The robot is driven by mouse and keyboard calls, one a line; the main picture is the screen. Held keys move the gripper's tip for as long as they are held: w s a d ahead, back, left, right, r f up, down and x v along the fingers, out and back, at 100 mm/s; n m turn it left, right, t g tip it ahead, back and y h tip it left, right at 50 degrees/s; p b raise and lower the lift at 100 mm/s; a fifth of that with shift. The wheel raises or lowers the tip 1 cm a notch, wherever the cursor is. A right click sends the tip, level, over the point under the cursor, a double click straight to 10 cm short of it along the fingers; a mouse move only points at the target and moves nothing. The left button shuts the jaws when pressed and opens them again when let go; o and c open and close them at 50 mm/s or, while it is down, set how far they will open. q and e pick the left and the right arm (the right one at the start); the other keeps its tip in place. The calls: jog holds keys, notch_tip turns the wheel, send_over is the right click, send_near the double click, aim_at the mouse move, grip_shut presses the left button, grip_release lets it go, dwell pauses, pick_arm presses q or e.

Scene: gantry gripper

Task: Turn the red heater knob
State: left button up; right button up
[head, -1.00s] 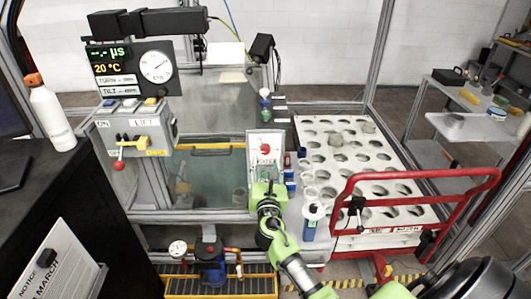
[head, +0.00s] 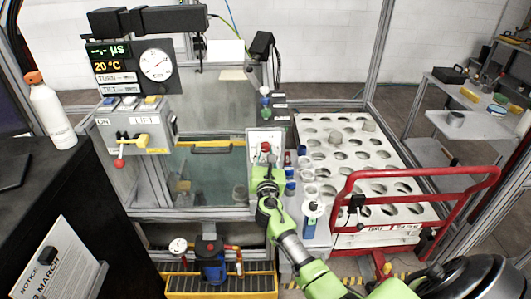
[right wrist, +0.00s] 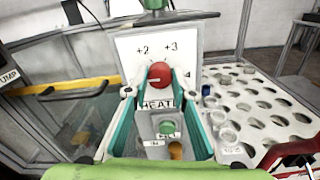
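The red heater knob (right wrist: 159,74) is round, with a pale pointer line towards the left. It sits on a white panel (right wrist: 192,45) marked +2, +3 and HEAT. My right gripper (right wrist: 156,84) is open, its two teal-lined fingers reaching up to either side of the knob. I cannot tell whether the fingertips touch it. In the head view the knob (head: 266,147) shows just above my right gripper (head: 266,163), which covers the lower panel. A green button (right wrist: 167,126) shows between the fingers. My left gripper is not in view.
A glass tank (head: 212,172) stands left of the panel. Small jars (head: 309,174) and a blue-labelled bottle (head: 312,212) stand close on the right. Beyond are a white perforated rack (head: 340,133) and a red rail (head: 420,176). A lift box (head: 135,125) is at left.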

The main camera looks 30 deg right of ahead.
jog(key=m+b, duration=0.3)
jog(key=m, duration=0.2)
jog(key=shift+f, duration=0.2)
jog(key=m+b, duration=0.4)
jog(key=m, duration=0.2)
jog(key=shift+m, duration=0.4)
jog(key=m+b, duration=0.3)
jog(key=m, duration=0.3)
jog(key=m+b, duration=0.2)
jog(key=m, duration=0.3)
jog(key=shift+m, duration=0.4)
jog(key=o, duration=1.1)
